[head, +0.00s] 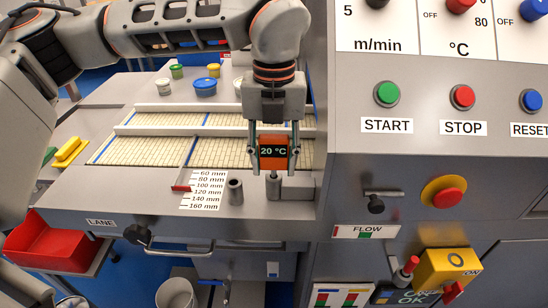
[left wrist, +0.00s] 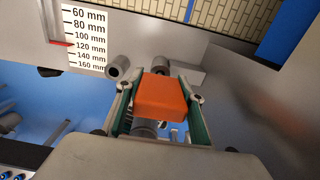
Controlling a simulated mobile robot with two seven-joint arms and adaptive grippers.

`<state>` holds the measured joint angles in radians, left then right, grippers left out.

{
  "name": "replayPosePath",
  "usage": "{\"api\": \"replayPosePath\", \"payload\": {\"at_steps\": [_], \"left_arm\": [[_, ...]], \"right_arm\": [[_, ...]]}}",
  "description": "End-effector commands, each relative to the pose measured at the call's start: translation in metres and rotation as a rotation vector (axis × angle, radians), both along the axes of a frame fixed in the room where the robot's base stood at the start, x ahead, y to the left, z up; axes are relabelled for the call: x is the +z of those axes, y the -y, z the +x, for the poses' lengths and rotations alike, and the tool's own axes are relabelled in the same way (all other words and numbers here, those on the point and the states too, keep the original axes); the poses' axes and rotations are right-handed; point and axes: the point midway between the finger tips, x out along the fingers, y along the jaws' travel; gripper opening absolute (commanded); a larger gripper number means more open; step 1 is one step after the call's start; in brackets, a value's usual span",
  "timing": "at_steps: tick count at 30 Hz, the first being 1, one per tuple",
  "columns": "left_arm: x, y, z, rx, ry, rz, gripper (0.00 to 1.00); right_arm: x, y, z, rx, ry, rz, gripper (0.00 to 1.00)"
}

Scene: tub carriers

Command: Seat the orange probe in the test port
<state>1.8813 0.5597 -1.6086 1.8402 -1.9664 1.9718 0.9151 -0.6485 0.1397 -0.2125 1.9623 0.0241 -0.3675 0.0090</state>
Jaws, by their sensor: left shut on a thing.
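The orange probe (head: 273,152) has a dark display reading 20 °C. My left gripper (head: 273,140) is shut on its body, one finger on each side, and holds it upright above the front ledge of the machine. In the left wrist view the orange body (left wrist: 161,98) sits between the green-lined fingers. A grey cylinder (head: 273,186) shows directly under the probe; I cannot tell whether it is the probe's stem or a holder. A grey upright tube with a dark open top (head: 235,191), likely the test port, stands just left of the probe, apart from it. My right gripper is out of view.
A pale grey block (head: 298,187) stands close right of the probe. A millimetre scale (head: 205,189) with a red pointer lies left of the tube. The control cabinet (head: 430,180) rises on the right. A tiled lane (head: 150,150) lies behind; tubs stand farther back.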

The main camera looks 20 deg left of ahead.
Motion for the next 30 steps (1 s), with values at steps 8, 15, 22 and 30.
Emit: {"api": "replayPosePath", "payload": {"at_steps": [8, 15, 22, 30], "left_arm": [[-0.002, 0.0, 0.0, 0.0, 0.0, 0.0, 0.57], [-0.002, 0.0, 0.0, 0.0, 0.0, 0.0, 0.57], [0.021, 0.0, 0.001, 0.001, 0.004, -0.001, 0.57], [0.076, 0.0, 0.001, 0.001, 0.004, -0.001, 0.57]], "right_arm": [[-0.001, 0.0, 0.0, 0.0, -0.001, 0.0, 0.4], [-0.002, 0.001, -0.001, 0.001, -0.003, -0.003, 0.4], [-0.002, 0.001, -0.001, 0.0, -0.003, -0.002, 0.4], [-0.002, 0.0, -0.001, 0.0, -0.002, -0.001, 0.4]]}}
